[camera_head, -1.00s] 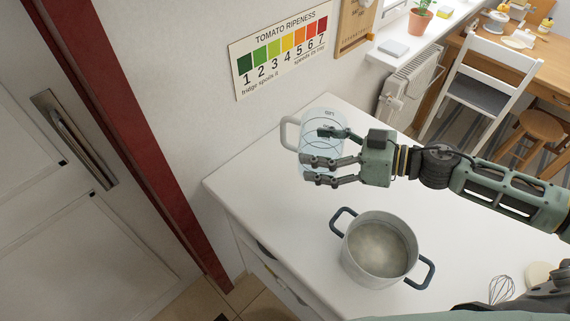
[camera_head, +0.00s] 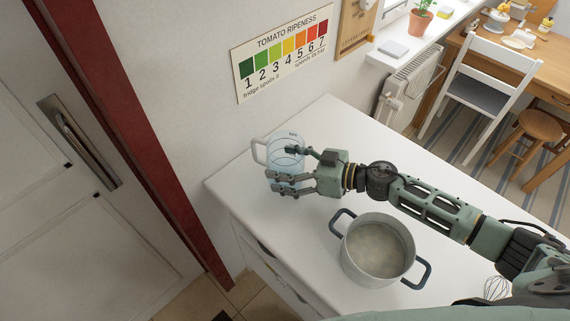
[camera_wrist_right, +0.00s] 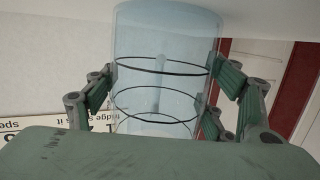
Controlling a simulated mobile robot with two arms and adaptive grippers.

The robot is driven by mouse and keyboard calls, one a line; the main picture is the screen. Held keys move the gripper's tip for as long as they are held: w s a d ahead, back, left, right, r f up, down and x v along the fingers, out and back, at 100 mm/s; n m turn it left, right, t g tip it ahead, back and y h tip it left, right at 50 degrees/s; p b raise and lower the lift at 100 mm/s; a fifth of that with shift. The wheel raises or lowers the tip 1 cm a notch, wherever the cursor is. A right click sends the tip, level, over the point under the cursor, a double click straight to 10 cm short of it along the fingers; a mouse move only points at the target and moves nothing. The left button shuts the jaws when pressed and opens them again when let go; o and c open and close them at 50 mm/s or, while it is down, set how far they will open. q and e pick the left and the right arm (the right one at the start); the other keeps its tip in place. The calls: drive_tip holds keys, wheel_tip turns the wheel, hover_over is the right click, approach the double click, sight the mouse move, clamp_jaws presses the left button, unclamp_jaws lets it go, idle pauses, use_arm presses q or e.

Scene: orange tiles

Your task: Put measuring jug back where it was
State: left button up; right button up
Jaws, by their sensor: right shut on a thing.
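The measuring jug (camera_head: 287,147) is clear and bluish with dark rings and a pale handle on its left side. My right gripper (camera_head: 286,169) is shut around the jug's body, with fingers on both sides of it. The jug is near the left end of the white counter (camera_head: 330,125), close to the wall. I cannot tell whether its base touches the counter. In the right wrist view the jug (camera_wrist_right: 165,45) fills the space between the fingers of the right gripper (camera_wrist_right: 160,92). My left gripper is not in view.
A pot (camera_head: 376,250) with dark handles and cloudy liquid stands on the counter below my right arm. A whisk (camera_head: 496,289) lies near the front right. A tomato ripeness chart (camera_head: 284,55) hangs on the wall behind. The counter's left end is clear around the jug.

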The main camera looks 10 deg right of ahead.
sight(304, 168)
drive_tip(key=o, duration=1.3)
drive_tip(key=shift+c, duration=0.2)
drive_tip(key=shift+r, duration=0.1)
drive_tip(key=shift+s+d, duration=0.2)
drive_tip(key=shift+d, duration=0.05)
drive_tip(key=b+v, duration=0.2)
drive_tip(key=v, duration=0.4)
drive_tip(key=shift+s+d, duration=0.1)
drive_tip(key=shift+s+d+r, duration=0.15)
drive_tip(key=shift+d, duration=0.1)
drive_tip(key=shift+r, duration=0.1)
